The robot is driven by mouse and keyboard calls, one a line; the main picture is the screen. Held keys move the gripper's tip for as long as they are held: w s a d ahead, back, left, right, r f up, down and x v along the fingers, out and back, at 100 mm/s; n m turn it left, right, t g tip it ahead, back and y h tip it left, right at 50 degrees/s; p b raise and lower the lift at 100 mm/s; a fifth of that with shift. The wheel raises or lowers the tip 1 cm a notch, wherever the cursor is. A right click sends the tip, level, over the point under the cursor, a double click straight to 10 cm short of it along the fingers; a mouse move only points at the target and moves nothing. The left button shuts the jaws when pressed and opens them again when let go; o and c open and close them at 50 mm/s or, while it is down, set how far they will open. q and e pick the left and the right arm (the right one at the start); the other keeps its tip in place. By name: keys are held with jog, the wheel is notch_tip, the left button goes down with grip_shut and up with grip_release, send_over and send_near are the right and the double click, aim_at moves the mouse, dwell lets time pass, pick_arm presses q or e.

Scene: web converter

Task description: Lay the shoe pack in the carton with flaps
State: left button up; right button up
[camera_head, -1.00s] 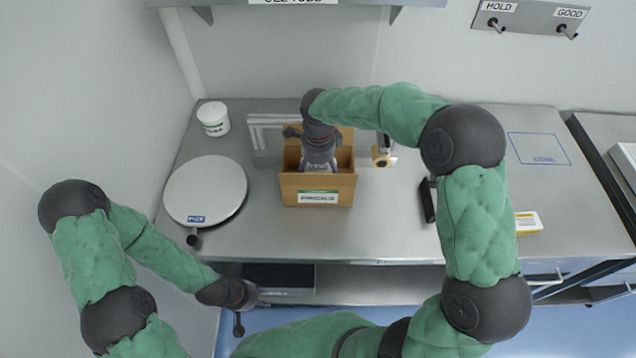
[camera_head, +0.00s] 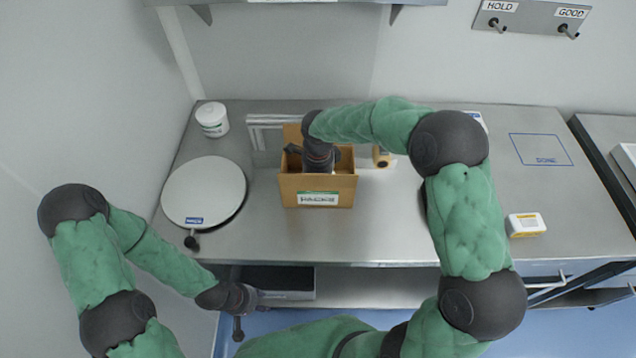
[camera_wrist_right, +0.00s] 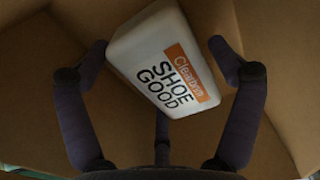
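The brown carton (camera_head: 318,188) stands upright on the bench with a white label on its front and a flap raised at the back. My right gripper (camera_wrist_right: 158,48) reaches down into the carton, its fingers hidden in the head view. In the right wrist view the white shoe pack (camera_wrist_right: 150,50), printed SHOE GOOD with an orange band, is turned at an angle between the spread fingertips. The left fingertip is at its edge; a small gap shows on the right. Brown carton walls surround it. My left gripper (camera_head: 239,322) hangs low before the bench, its opening unclear.
A round white plate (camera_head: 204,190) and a white tub (camera_head: 212,119) stand left of the carton. A tape roll (camera_head: 382,157) stands just right of it. A white and yellow box (camera_head: 526,224) lies at the right. The bench front before the carton is clear.

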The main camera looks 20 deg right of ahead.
jog(key=shift+r, duration=0.15)
jog(key=shift+r, duration=0.35)
notch_tip(320, 180, up, 11)
jog(key=p, duration=0.2)
jog(key=shift+r, duration=0.2)
dwell(0.8)
